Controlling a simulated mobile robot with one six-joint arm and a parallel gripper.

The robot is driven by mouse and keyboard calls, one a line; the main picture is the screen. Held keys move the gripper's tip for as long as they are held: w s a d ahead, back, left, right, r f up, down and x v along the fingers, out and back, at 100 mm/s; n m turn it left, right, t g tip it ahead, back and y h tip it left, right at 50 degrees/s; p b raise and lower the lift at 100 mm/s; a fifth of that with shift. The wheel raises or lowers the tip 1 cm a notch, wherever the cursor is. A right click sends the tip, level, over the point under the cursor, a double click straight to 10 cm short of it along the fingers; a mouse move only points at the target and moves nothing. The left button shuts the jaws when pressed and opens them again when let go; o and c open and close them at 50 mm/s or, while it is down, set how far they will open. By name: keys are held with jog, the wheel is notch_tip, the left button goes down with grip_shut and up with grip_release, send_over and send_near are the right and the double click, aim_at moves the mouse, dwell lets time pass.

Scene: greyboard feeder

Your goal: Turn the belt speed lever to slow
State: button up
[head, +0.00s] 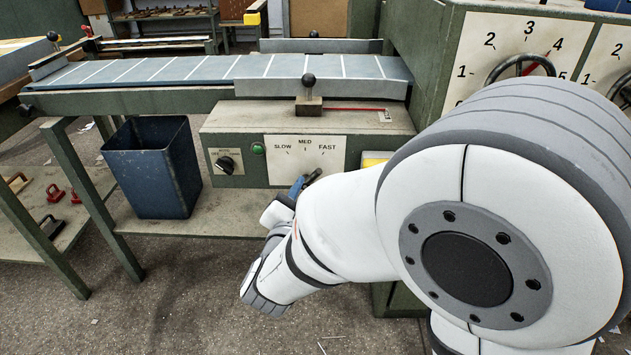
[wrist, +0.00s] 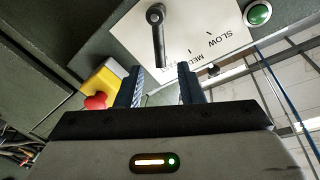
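The belt speed lever (wrist: 159,40) is a black handle on a round pivot. It stands out from a white plate (head: 283,152) marked SLOW, MED and FAST, which also shows in the wrist view (wrist: 207,18). The lever appears turned to the FAST side of MED. My gripper (wrist: 161,85) is open, with its two dark blue fingers on either side of the lever's end. I see no clear contact. In the head view my arm and gripper (head: 298,186) cover the plate's lower edge and part of the lever (head: 314,175).
A green button (head: 259,148) and a black knob (head: 226,163) are left of the plate. A yellow box with a red button (wrist: 95,101) is close beside one finger. The conveyor belt (head: 200,69) and a ball-topped slider (head: 309,92) are above. A blue bin (head: 152,170) stands left.

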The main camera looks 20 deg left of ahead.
aim_at(315, 176)
jog(key=w+b, duration=0.1)
jog(key=w, duration=0.5)
jog(key=shift+w+b, duration=0.35)
jog(key=shift+b, duration=0.05)
jog(key=shift+c, duration=0.5)
